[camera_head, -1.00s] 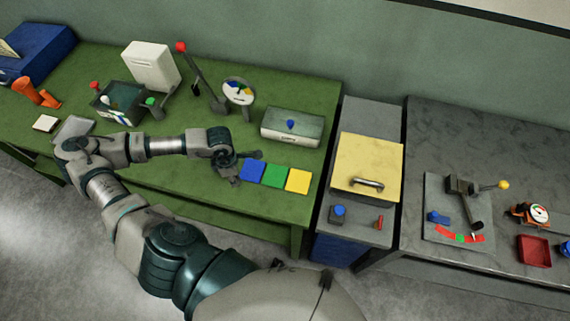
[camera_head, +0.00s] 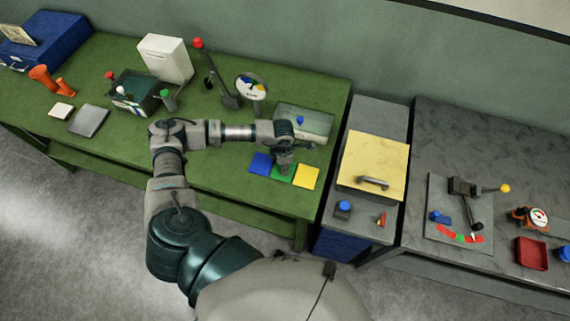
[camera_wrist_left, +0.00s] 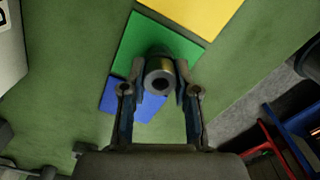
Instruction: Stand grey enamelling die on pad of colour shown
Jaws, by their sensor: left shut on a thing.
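My left gripper (camera_head: 284,168) points down over the green pad (camera_head: 278,179) in the head view. In the left wrist view, its fingers (camera_wrist_left: 160,92) are shut on the grey die (camera_wrist_left: 160,77), a round piece with a dark hole in its end. The green pad (camera_wrist_left: 135,45) lies beneath the die; I cannot tell whether they touch. The blue pad (camera_head: 261,162) is on the left and the yellow pad (camera_head: 306,177) on the right. A round dial (camera_head: 251,85) with coloured sectors stands behind; its reading is too small to tell. My right gripper is out of view.
A flat box with a blue knob (camera_head: 309,120) stands behind the pads, partly hidden by my arm. A red-topped lever (camera_head: 198,44), a white box (camera_head: 165,58) and a dark open bin (camera_head: 132,94) stand farther left. A yellow lidded cabinet (camera_head: 372,163) is right of the green bench.

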